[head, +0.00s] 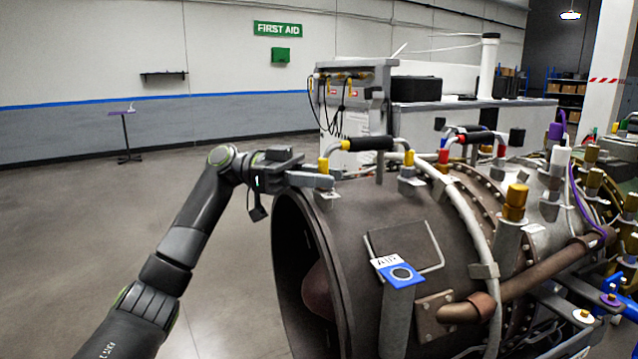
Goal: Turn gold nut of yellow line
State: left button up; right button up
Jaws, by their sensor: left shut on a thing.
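The yellow line (370,143) is a short pipe with a black sleeve, arched over the top of the turbine casing. It has a yellow-gold nut (323,165) at its left end and another yellow-gold nut (409,158) at its right end. My left gripper (326,181) reaches in from the left at the casing's front rim and is shut on the left gold nut. The fingers hide the lower part of that nut. My right gripper is not in view.
The brown turbine casing (350,210) fills the lower right. A similar red-fitted line (474,137) stands to the right, beside a thick white hose (470,207). A blue-and-white AIR label (393,267) caps a post in front.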

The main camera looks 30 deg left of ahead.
pick_arm(q)
jog(key=m+g, duration=0.2)
jog(key=g, duration=0.1)
jog(key=shift+d+g+p, duration=0.15)
jog(key=shift+g+p, duration=0.2)
jog(key=shift+g, duration=0.05)
jog(key=shift+f+m+g+y, duration=0.2)
jog(key=shift+m+g+y, duration=0.2)
jog(key=shift+m+g, duration=0.85)
jog(key=shift+g+p, duration=0.25)
jog(key=shift+p, duration=0.05)
jog(key=o, duration=0.6)
jog(key=shift+o, duration=1.4)
jog(key=shift+d, duration=0.15)
jog(key=shift+r, duration=0.1)
